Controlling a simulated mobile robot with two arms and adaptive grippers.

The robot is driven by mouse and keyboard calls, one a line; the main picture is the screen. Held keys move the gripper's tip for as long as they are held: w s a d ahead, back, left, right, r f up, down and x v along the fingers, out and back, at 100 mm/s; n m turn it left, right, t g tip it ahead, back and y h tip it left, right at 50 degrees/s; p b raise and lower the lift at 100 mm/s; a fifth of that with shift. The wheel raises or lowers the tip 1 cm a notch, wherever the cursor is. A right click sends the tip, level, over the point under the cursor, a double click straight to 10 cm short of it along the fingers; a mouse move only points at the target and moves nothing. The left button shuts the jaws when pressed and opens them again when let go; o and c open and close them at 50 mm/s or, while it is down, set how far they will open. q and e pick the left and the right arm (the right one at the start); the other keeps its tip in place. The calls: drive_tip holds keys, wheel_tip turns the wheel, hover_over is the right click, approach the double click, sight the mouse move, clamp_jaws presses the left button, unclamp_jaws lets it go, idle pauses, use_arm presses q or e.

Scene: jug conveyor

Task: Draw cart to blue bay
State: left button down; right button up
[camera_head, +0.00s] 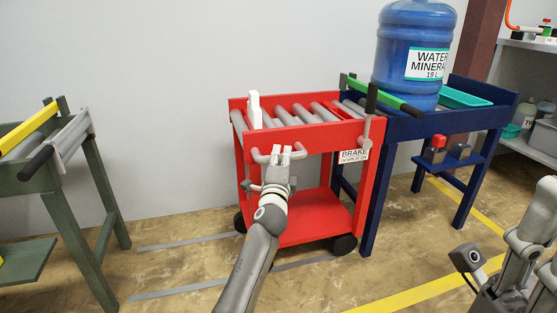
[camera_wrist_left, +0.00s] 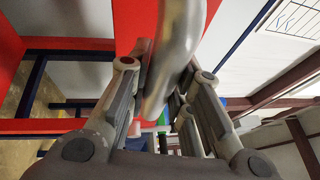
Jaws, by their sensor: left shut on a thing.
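The red cart (camera_head: 317,230) has a roller top and dark wheels, and stands on the floor at the centre of the head view. My left gripper (camera_head: 287,152) is shut on the grey handle (camera_head: 258,155) at the cart's near side. The handle (camera_wrist_left: 172,50) also shows between the fingers in the left wrist view. A brake label (camera_head: 354,156) sits at the cart's right corner, below an upright black-gripped lever (camera_head: 371,98). The blue stand (camera_head: 402,128) is right beside the cart; any gap is hard to tell. My right arm shows at lower right, but its jaws are unclear.
A large blue water jug (camera_head: 412,55) stands on the blue stand, behind a green bar (camera_head: 385,96). A green stand (camera_head: 48,180) with a yellow bar (camera_head: 28,130) is at left. Floor between it and the cart is clear. Shelves are at far right.

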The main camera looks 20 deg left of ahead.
use_arm(q)
drive_tip(key=shift+d+r, duration=0.1)
drive_tip(key=shift+d, duration=0.15)
drive_tip(key=c, duration=1.6)
unclamp_jaws()
drive_tip(key=shift+c, duration=0.2)
drive_tip(key=o, duration=0.4)
drive_tip(key=shift+w+d, duration=0.15)
drive_tip(key=shift+c, duration=0.2)
drive_tip(key=shift+s+f, duration=0.2)
drive_tip(key=shift+s, duration=0.25)
drive_tip(key=v, duration=1.1)
drive_tip(key=shift+s+r, duration=0.1)
